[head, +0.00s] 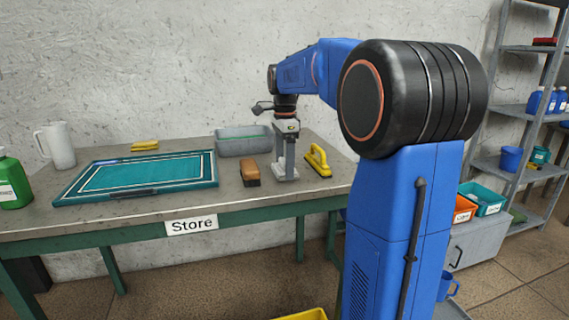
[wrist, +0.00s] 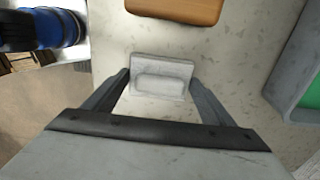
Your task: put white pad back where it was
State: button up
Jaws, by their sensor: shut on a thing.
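The white pad (wrist: 162,77) is a small pale block with a raised middle. In the wrist view it sits between the two fingertips of my gripper (wrist: 160,84), which is shut on it. In the head view my gripper (head: 286,172) points straight down over the right part of the table, between the brown brush and the yellow-handled tool. The pad is low, at or just above the tabletop; I cannot tell if it touches. In the head view it is hard to separate from the fingers.
A brown brush (head: 250,173) lies just left of my gripper, a yellow-handled tool (head: 319,160) just right. A grey bin (head: 232,147) stands behind. A teal framed panel (head: 193,185), a white jug (head: 60,148) and a green bottle (head: 14,185) occupy the left. The table front reads "Store".

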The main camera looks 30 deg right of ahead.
aim_at(284, 160)
jog(key=shift+f, duration=0.15)
jog(key=o, duration=1.2)
notch_tip(284, 160, up, 12)
jog(key=s+a+f+n+t, duration=0.1)
jog(key=s+a+f+n, duration=0.4)
jog(key=s, duration=0.5)
jog(key=s+a+f+n+t, duration=0.2)
jog(key=s+a+f+n, duration=0.3)
jog(key=s+f+n, duration=0.4)
jog(key=s+a+f+n+t, duration=0.1)
jog(key=s+a+f+n, duration=0.4)
jog(key=s+f, duration=0.6)
jog(key=shift+a+n+t, duration=0.4)
jog(key=shift+n, duration=0.7)
jog(key=shift+s, duration=0.1)
